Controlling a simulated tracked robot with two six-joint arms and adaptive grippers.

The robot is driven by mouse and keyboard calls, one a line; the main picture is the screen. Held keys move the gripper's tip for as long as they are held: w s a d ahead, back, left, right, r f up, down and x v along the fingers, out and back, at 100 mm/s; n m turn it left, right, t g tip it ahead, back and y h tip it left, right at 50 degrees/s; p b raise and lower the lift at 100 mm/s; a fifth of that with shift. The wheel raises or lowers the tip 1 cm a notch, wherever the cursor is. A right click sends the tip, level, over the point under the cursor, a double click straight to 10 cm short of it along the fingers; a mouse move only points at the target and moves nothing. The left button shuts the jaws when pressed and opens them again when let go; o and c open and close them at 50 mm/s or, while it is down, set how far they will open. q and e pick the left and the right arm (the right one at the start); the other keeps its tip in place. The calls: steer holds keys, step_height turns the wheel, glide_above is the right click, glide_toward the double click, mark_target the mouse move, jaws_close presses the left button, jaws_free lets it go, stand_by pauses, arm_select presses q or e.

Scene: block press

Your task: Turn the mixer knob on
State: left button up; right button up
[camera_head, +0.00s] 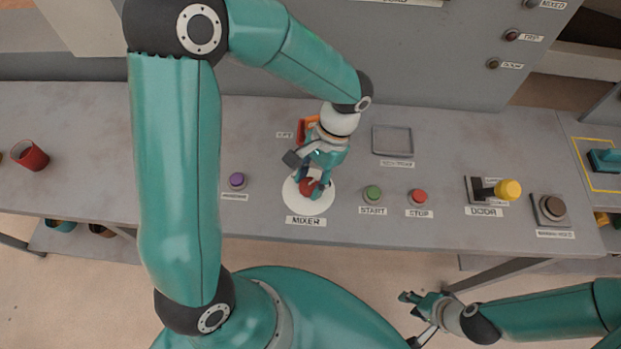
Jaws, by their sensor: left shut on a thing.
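The mixer knob (307,187) is red and sits on a round white plate (303,204) above the MIXER label (306,222). My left gripper (311,180) reaches down from above and is shut on the knob, its fingers on either side of it. The fingers hide part of the knob, so I cannot tell which way it points. My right gripper (418,312) hangs in front of the table's front edge, away from the panel. Its fingers look spread, with nothing between them.
A purple button (237,180) lies left of the plate. Green START (373,193) and red STOP (418,197) buttons lie right of it. A yellow-ended DOOR lever (508,190) stands further right. A red cup (30,156) is at the far left. An orange part (309,124) stands behind my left gripper.

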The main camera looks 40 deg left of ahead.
arm_select(q)
steer(key=shift+w, duration=0.15)
steer(key=o, duration=1.1)
steer(key=shift+r, duration=0.1)
steer(key=v, duration=1.1)
steer(key=shift+w+r, duration=0.15)
steer(key=shift+r, duration=0.25)
